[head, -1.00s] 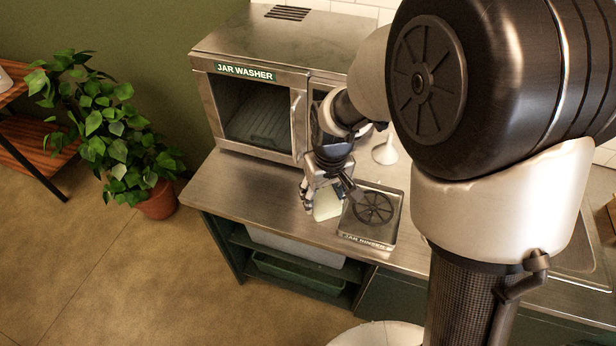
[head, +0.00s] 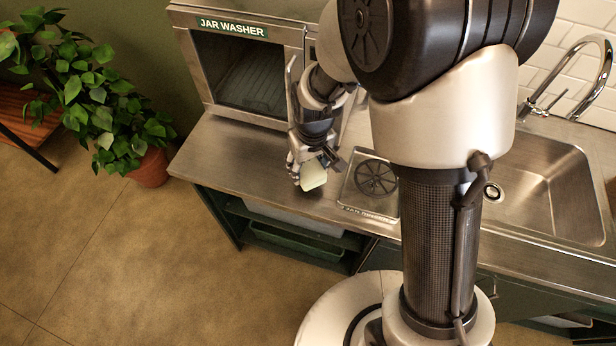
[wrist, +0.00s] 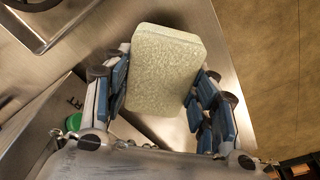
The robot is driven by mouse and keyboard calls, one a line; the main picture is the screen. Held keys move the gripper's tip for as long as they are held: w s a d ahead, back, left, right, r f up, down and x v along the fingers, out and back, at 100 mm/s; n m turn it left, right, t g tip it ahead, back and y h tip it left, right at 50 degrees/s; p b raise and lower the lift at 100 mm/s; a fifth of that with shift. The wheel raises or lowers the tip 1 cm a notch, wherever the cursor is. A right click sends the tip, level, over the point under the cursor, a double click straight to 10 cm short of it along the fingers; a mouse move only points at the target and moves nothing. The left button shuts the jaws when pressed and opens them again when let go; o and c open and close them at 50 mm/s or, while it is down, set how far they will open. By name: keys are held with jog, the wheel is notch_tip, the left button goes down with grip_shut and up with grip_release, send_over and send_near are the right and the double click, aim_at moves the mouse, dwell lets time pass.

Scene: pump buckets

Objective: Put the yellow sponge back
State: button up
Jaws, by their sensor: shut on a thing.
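A pale yellow sponge (wrist: 160,70) is held between the two fingers of my gripper (wrist: 158,100) in the wrist view. Its top face is pale and speckled. In the head view the sponge (head: 313,176) hangs below my gripper (head: 308,168), over the steel counter (head: 235,165), between the counter's front edge and the jar rinser (head: 375,180). My gripper is shut on the sponge. I cannot tell from these views exactly how high the sponge is above the counter.
The jar washer (head: 290,55) stands at the back left of the counter. A sink (head: 545,185) with a tall faucet (head: 580,75) is at the right. Below the counter is a shelf with a green bin (head: 295,243). The counter's left part is bare. A plant (head: 95,95) stands at left.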

aim_at(308, 177)
notch_tip(308, 177, down, 5)
jog(key=shift+f+b, duration=0.1)
jog(key=shift+b, duration=0.5)
jog(key=o, duration=0.7)
jog(key=shift+f, duration=0.1)
jog(key=shift+c, duration=0.2)
jog(key=o, duration=0.5)
jog(key=shift+c, duration=0.2)
jog(key=r+p, duration=0.1)
jog(key=r, duration=0.3)
jog(key=r+p, duration=0.1)
jog(key=r, duration=0.3)
jog(key=s+r+p, duration=0.1)
jog(key=r, duration=0.3)
jog(key=shift+s+d+r, duration=0.1)
jog(key=shift+d+r, duration=0.15)
jog(key=shift+d, duration=0.1)
